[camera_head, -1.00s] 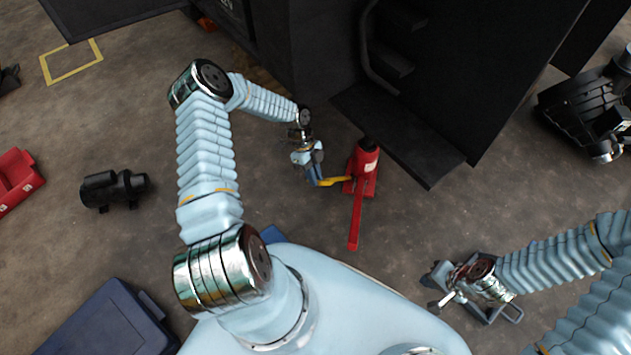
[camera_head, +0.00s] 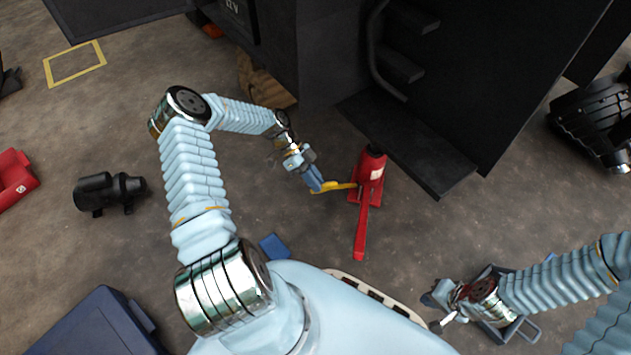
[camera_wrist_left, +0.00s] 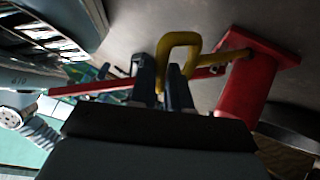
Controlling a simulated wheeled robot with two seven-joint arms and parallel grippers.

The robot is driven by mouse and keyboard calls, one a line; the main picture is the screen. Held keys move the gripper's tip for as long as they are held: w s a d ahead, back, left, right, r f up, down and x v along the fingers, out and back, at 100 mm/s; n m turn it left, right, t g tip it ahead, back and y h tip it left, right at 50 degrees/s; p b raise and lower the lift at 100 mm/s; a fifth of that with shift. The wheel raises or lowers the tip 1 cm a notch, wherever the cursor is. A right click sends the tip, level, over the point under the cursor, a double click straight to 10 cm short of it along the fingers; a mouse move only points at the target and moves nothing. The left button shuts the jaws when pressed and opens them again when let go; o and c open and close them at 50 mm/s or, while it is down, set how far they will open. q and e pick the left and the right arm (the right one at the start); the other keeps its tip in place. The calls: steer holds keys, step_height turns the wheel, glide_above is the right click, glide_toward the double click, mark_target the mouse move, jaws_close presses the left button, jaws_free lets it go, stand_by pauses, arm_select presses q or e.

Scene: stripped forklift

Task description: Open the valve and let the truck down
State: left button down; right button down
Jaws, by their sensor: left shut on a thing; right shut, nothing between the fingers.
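A red jack (camera_head: 371,166) stands upright on the floor beside the dark truck's step (camera_head: 420,150). Its long red handle (camera_head: 361,235) points toward me. A yellow valve lever (camera_head: 342,186) reaches left from the foot of the jack. My left gripper (camera_head: 317,186) is shut on the lever's outer end. In the left wrist view, the lever's bent yellow loop (camera_wrist_left: 178,42) stands between the fingers, with the red jack (camera_wrist_left: 248,92) to the right. My right gripper (camera_head: 436,310) is shut and empty, low at the right, well away from the jack.
The dark truck fills the top middle. A black motor-like part (camera_head: 108,192) and a red box (camera_head: 15,176) lie at left. A blue case (camera_head: 90,325) is at lower left. A dark machine part (camera_head: 597,122) lies at right. Floor left of the jack is open.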

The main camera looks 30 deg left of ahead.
arm_select(q)
steer(key=c, duration=1.1)
jaws_free()
steer(key=shift+a, duration=0.1)
steer(key=v, duration=1.3)
steer(key=shift+a+r+p, duration=0.2)
steer(key=shift+a+p, duration=0.05)
steer(key=shift+p, duration=0.05)
